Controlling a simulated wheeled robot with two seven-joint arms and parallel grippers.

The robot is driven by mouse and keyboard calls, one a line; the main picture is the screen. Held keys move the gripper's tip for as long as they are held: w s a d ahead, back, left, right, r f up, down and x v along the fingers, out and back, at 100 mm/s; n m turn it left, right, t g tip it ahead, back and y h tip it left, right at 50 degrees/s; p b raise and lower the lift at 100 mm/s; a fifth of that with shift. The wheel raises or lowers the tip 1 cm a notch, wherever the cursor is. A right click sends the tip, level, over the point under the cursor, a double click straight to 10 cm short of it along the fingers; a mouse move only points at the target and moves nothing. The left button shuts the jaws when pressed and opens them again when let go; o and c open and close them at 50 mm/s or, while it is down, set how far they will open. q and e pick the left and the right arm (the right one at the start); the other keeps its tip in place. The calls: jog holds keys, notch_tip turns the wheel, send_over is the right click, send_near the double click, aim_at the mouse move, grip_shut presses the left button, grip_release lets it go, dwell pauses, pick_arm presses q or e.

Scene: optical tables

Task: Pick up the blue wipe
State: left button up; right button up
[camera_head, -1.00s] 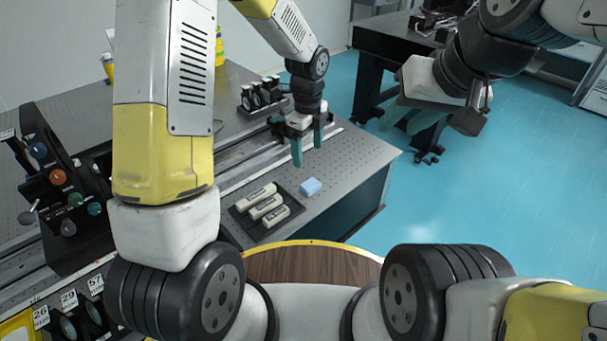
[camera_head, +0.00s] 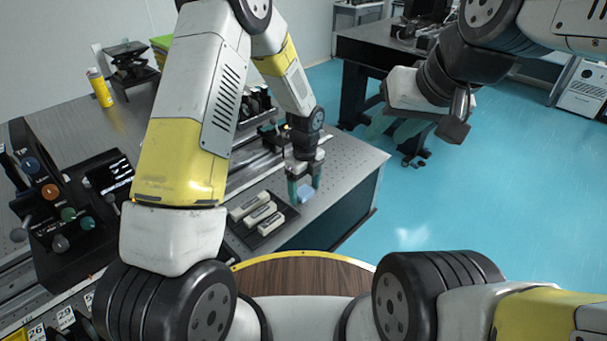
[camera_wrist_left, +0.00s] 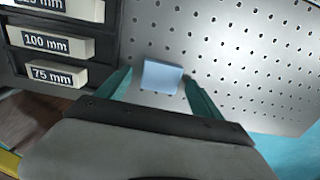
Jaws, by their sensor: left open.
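The blue wipe (camera_head: 304,192) is a small light-blue block lying on the perforated metal table top, right of the black tray. It also shows in the left wrist view (camera_wrist_left: 161,76), ahead of and between the two fingertips. My left gripper (camera_head: 304,188) points down over the wipe with its teal fingers apart, one on each side. In the left wrist view the open left gripper (camera_wrist_left: 158,82) holds nothing. My right gripper (camera_head: 391,129) is raised over the floor area at the right, its teal fingers partly visible and blurred against the floor.
A black tray (camera_head: 240,227) with white labelled blocks sits just left of the wipe. The optical table's (camera_head: 352,160) edge lies to the right, with open blue floor beyond. Black optics stand behind the left gripper. A yellow bottle (camera_head: 99,87) stands at the back left.

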aim_at(305, 192)
pick_arm(q)
jog(key=shift+c, duration=0.5)
jog(key=c, duration=1.3)
jog(key=shift+r, duration=0.1)
jog(key=shift+r, duration=0.5)
notch_tip(305, 192, up, 2)
jog(key=shift+r, duration=0.2)
jog(key=s+d, duration=0.2)
jog(key=s, duration=0.2)
jog(key=s+d+r, duration=0.1)
jog(key=s+d, duration=0.2)
jog(key=s, duration=0.2)
jog(key=s+d, duration=0.2)
jog(key=s, duration=0.3)
jog(key=shift+s+d+r, duration=0.15)
jog(key=shift+r, duration=0.05)
